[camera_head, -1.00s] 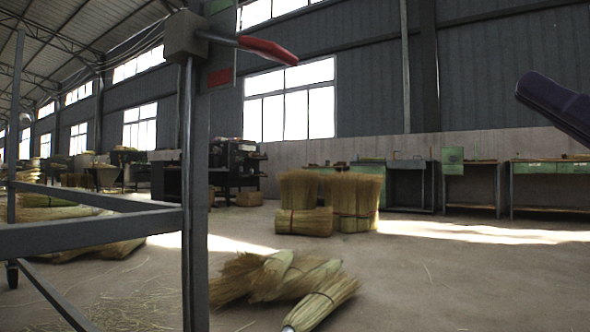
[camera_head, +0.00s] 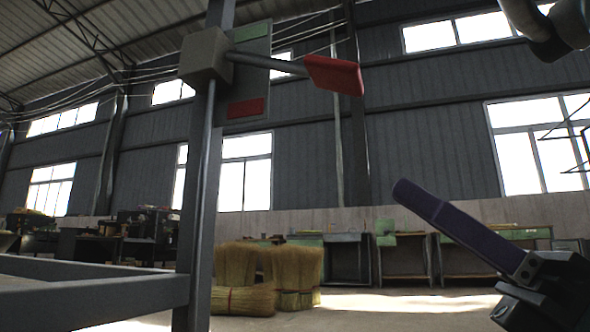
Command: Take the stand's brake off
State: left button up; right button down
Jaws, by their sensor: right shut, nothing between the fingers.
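The stand's brake lever is a grey rod with a red handle (camera_head: 335,75). It comes out of a grey block (camera_head: 205,57) high on the stand's dark upright post (camera_head: 197,225) and points right, sloping slightly down. A plate with a green patch (camera_head: 251,32) at the top and a red patch (camera_head: 246,108) at the bottom sits behind the rod. My right gripper (camera_head: 402,190) is at the lower right, its long purple fingers shut and empty, pointing up and left. It is below and right of the red handle, apart from it. My left gripper is not in view.
The stand's horizontal bar (camera_head: 90,303) runs left from the post. Bundles of broom straw (camera_head: 265,268) stand on the floor behind. Green-and-grey workbenches (camera_head: 345,258) line the far wall. The space between my right gripper and the handle looks clear.

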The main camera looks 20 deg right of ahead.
aim_at(335, 76)
jog(key=w+a+r+p, duration=0.3)
jog(key=a+r+p, duration=0.2)
jog(key=r+p, duration=0.3)
jog(key=shift+r+p, duration=0.4)
jog(key=shift+r, duration=0.45)
jog(key=shift+w, duration=0.15)
